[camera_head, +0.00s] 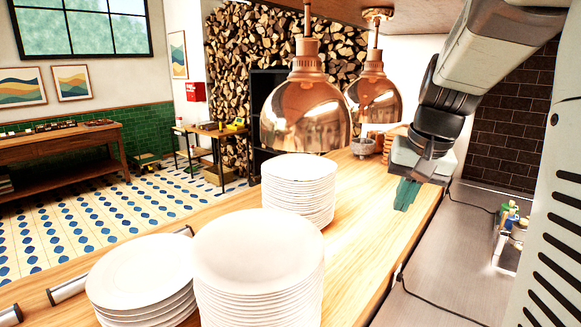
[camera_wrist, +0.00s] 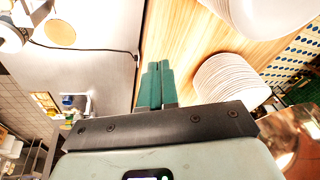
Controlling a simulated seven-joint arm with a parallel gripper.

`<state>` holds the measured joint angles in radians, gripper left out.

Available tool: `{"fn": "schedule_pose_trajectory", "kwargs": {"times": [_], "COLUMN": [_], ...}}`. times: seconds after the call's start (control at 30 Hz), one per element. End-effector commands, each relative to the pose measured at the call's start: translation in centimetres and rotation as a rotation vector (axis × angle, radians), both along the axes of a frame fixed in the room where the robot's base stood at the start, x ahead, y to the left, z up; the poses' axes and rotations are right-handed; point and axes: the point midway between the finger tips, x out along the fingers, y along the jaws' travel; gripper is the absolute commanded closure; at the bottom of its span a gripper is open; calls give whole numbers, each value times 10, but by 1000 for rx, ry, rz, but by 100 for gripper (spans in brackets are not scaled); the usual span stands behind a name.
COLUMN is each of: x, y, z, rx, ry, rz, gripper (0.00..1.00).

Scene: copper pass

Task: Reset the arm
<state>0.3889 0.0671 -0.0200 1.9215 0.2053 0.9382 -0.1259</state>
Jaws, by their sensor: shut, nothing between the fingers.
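My gripper (camera_head: 406,194) hangs above the right edge of the wooden counter, to the right of the far plate stack in the head view. Its teal fingers point down, and they show close together in the wrist view (camera_wrist: 155,85). The gripper is shut and holds nothing. My arm comes down from the top right of the head view.
The wooden counter (camera_head: 352,225) bears a far plate stack (camera_head: 300,190), a tall near stack (camera_head: 258,255) and a low left stack (camera_head: 142,275). Copper lamps (camera_head: 306,112) (camera_head: 375,98) hang left of my arm. A steel worktop (camera_head: 440,270) with a cable lies right.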

Motion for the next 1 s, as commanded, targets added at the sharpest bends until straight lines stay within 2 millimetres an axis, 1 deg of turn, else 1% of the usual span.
{"fn": "schedule_pose_trajectory", "kwargs": {"times": [0.03,0.07,0.1,0.17,0.2,0.27,0.3,0.33,0.37,0.4,0.5,0.6,0.73,1.0], "x": [-17,-28,-44,-71,-90,-121,-141,-154,-163,-171,-183,-192,-196,-196], "y": [40,59,84,118,137,162,176,181,180,174,156,146,140,140], "z": [11,14,18,21,21,19,16,15,15,17,22,24,25,25], "rx": [-6,-8,-13,-22,-29,-41,-51,-61,-77,-104,-161,-193,-211,-212], "ry": [-12,-15,-19,-24,-28,-33,-36,-45,-61,-91,-162,-207,-233,-235], "rz": [81,125,181,268,324,408,460,486,488,476,427,400,385,383], "gripper": [100,100,100,100,100,100,100,100,100,100,100,100,100,100]}}
